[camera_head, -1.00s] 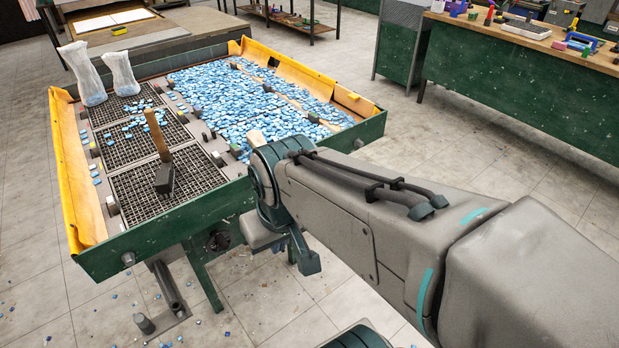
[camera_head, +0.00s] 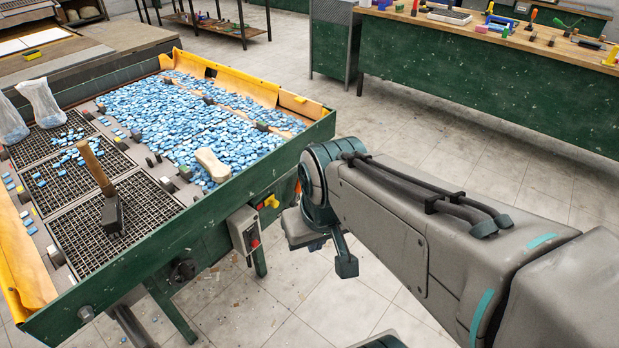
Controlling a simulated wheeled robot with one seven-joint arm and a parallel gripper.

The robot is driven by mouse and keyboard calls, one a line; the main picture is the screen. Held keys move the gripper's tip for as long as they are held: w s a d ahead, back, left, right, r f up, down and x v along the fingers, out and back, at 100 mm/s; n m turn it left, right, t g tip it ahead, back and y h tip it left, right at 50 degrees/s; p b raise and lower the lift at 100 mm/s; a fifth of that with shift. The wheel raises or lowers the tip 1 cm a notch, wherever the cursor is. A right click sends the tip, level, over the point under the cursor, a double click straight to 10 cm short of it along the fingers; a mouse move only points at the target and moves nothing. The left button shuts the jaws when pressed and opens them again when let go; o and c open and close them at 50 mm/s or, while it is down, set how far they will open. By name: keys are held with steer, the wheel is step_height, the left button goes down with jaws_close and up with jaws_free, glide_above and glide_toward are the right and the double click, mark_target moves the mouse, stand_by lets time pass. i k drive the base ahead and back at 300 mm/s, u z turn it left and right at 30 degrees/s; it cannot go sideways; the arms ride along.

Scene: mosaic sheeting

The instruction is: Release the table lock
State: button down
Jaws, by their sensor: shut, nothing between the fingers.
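The green sheeting table (camera_head: 215,222) stands at left, its top edged in yellow and orange and covered with blue tiles and dark grids. On its near side are a yellow handle (camera_head: 271,201), a grey box with a red button (camera_head: 245,230) and a dark round knob (camera_head: 184,271). I cannot tell which of these is the lock. My gripper (camera_head: 345,265) hangs below the wrist, right of the handle and apart from the table's side. It is shut and empty; its fingers show only in part.
A hammer (camera_head: 101,180) stands head-down on the grids. A pale rounded block (camera_head: 212,165) lies by the near rim. A green workbench (camera_head: 480,75) with tools stands at back right. The tiled floor (camera_head: 410,120) between is open.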

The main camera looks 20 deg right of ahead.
mark_target(271, 200)
steer(key=z, duration=0.2)
steer(key=i, duration=0.95)
